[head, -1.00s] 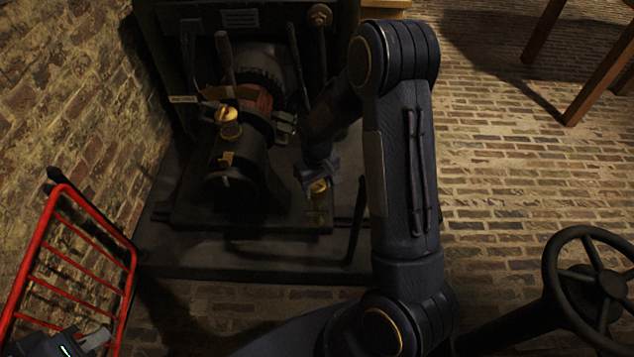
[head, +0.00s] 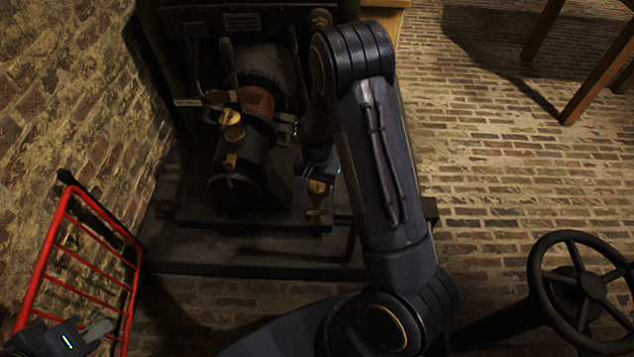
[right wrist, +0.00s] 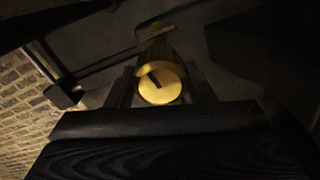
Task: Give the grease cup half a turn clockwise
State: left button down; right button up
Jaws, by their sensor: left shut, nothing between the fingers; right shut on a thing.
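The grease cup (head: 317,188) is a small brass cup low at the machine's right side. In the right wrist view its round brass cap (right wrist: 160,83) faces me, with a dark mark running from its centre toward the upper left. My right gripper (head: 322,172) is shut on the cup, a finger on each side of the cap. My arm hides part of this grip in the head view. My left gripper (head: 98,331) is shut and empty at the lower left, far from the cup, near a red rack.
The dark machine (head: 240,165) carries another brass fitting (head: 230,119) on top. The red rack (head: 85,265) stands by the brick wall at left. A dark handwheel (head: 585,285) is at lower right. Brick floor (head: 490,160) is open on the right.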

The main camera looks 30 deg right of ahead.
aim_at(317, 184)
jog(key=shift+m+p, duration=0.3)
jog(key=shift+m, duration=0.6)
jog(key=o, duration=1)
jog(key=shift+c, duration=0.2)
notch_tip(317, 184, up, 8)
jog(key=p, duration=0.2)
jog(key=shift+f+p, duration=0.1)
jog(key=shift+p, duration=0.3)
